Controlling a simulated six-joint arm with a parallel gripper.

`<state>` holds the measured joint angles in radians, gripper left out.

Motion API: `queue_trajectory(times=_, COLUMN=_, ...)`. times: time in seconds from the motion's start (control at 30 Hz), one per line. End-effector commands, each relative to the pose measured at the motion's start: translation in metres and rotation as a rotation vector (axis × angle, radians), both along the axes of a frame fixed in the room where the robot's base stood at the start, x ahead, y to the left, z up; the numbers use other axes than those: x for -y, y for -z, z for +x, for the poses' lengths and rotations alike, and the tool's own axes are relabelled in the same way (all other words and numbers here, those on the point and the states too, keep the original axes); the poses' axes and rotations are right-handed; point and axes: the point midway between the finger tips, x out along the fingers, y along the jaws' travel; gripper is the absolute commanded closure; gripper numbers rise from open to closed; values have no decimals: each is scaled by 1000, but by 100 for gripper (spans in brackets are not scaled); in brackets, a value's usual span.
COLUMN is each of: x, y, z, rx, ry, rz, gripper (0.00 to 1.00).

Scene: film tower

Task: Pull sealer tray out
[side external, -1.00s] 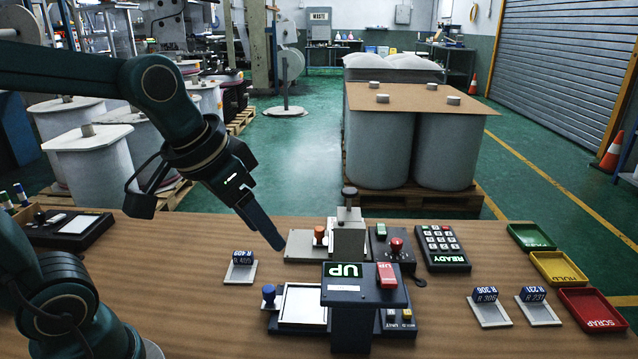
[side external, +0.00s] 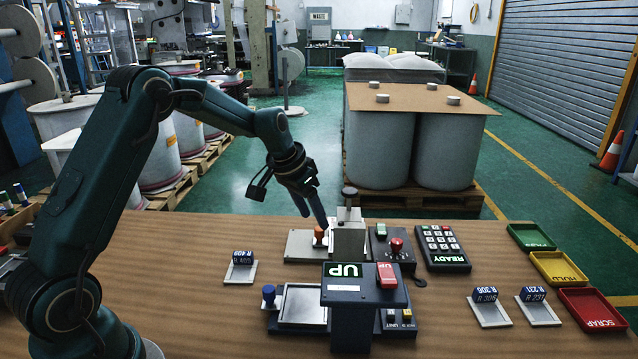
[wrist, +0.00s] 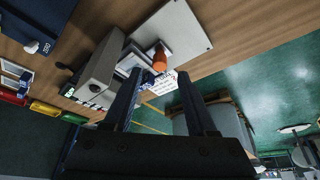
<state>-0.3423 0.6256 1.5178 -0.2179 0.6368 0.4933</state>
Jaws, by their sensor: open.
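A light grey machine has a flat plate (side external: 300,246) with an orange knob (side external: 319,236) on it, beside an upright grey block (side external: 348,238). I cannot tell for sure that this is the sealer and its tray. My gripper (side external: 324,222) is open, pointing down at the orange knob, its fingertips very close to it or overlapping it in the side view. In the wrist view, the orange knob (wrist: 160,58) shows just beyond and between the two fingertips (wrist: 160,78), with the plate (wrist: 180,35) behind it. Whether the fingers touch the knob is unclear.
A red-button box (side external: 393,252) and a READY keypad (side external: 442,248) stand to the right. A small R 405 stand (side external: 241,266) sits left, with clear table around it.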

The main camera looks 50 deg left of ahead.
Motion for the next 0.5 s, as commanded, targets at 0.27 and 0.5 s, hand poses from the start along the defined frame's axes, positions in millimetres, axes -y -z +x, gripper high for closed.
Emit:
queue_trajectory(times=0.27, x=0, y=30, z=12, rx=-3, ry=1, rz=0, gripper=43)
queue_trajectory(times=0.5, x=0, y=37, z=15, rx=-1, ry=1, rz=1, gripper=43)
